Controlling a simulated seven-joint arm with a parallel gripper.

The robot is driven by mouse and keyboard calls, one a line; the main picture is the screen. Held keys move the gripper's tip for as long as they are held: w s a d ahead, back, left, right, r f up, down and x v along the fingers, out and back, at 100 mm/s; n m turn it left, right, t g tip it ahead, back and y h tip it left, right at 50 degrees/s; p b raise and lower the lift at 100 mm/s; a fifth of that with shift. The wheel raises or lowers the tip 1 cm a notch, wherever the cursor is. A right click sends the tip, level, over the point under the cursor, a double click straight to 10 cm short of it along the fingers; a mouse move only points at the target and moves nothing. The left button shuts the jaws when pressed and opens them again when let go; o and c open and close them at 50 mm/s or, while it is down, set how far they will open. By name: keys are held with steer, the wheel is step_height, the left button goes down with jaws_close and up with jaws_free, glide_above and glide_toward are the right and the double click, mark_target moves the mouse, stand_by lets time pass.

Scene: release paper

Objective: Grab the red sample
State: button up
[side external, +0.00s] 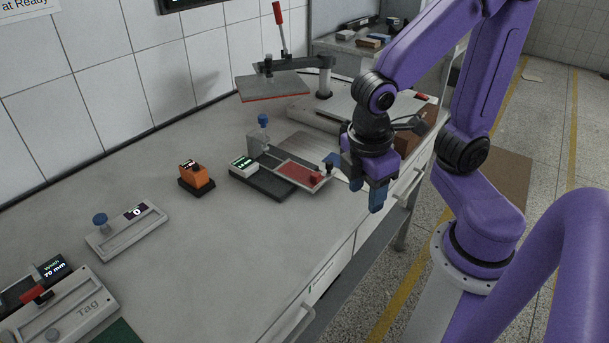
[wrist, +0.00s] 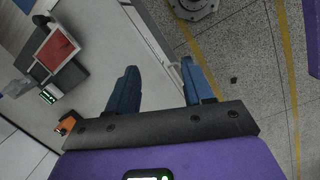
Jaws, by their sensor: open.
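A flat red sheet (side external: 300,173), which looks like the red sample, lies on a small grey fixture with a dark base (side external: 262,184) on the bench. In the wrist view the red sheet (wrist: 54,50) is at the upper left, outside the jaws. My gripper (side external: 368,194) has blue fingers and hangs at the bench's front edge, to the right of the red sheet and apart from it. In the wrist view my gripper (wrist: 158,75) is open, with nothing between the fingers. A small dark red knob (side external: 316,178) sits at the sheet's near right corner.
An orange device (side external: 195,177) and a grey unit with a blue knob (side external: 127,229) stand to the left. A lever press (side external: 290,85) with a raised plate stands behind. The bench front (side external: 250,260) is clear. Drawer handles line the front face.

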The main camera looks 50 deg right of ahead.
steer(key=w+a+f+n+h, duration=0.1)
steer(key=w+f+h, duration=0.15)
steer(key=w, duration=0.35)
steer(key=w+a+f+n+h, duration=0.1)
steer(key=w+a+h, duration=0.1)
steer(key=w+h, duration=0.3)
steer(key=n+h, duration=0.3)
steer(key=h, duration=0.1)
glide_toward(315, 175)
steer(key=x, duration=0.3)
steer(key=shift+d+f, duration=0.15)
steer(key=shift+f, duration=0.2)
steer(key=shift+r+x, duration=0.15)
steer(key=shift+x, duration=1.25)
steer(key=shift+r+x, duration=0.1)
steer(key=shift+x, duration=1.3)
jaws_close()
